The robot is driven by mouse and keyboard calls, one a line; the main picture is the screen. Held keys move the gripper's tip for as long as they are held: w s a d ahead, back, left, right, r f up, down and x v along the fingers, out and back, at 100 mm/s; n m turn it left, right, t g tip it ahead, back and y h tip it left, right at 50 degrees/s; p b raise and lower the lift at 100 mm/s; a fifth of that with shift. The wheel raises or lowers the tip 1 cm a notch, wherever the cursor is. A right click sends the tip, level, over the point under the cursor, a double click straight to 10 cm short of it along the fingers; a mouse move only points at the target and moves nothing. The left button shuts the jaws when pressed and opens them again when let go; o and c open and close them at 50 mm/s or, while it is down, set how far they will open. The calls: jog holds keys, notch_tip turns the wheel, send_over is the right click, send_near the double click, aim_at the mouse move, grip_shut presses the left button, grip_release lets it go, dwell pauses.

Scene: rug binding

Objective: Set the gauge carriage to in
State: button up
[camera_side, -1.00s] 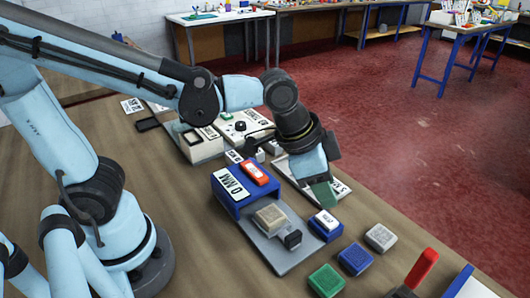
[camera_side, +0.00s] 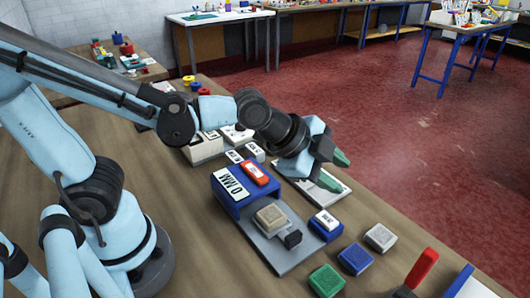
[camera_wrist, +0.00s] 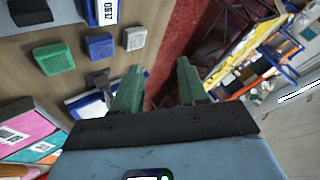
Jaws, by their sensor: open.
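A small blue block with a white label (camera_side: 325,222) stands right of the plate. Green (camera_side: 326,280), blue (camera_side: 355,259) and grey (camera_side: 380,237) blocks sit near the bench edge. A flat labelled plate (camera_side: 318,188) lies below my gripper. A red upright piece (camera_side: 421,268) stands at lower right.

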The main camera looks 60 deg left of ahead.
jog(key=n+g+y, duration=0.4)
jog(key=n+g, duration=0.4)
jog(key=n, duration=0.6)
send_near(294, 235)
jog(key=shift+w+a+f, duration=0.1)
jog(key=shift+f, duration=2.1)
jog(key=shift+w+a+f, duration=0.1)
jog(key=shift+f, duration=2.1)
grip_shut()
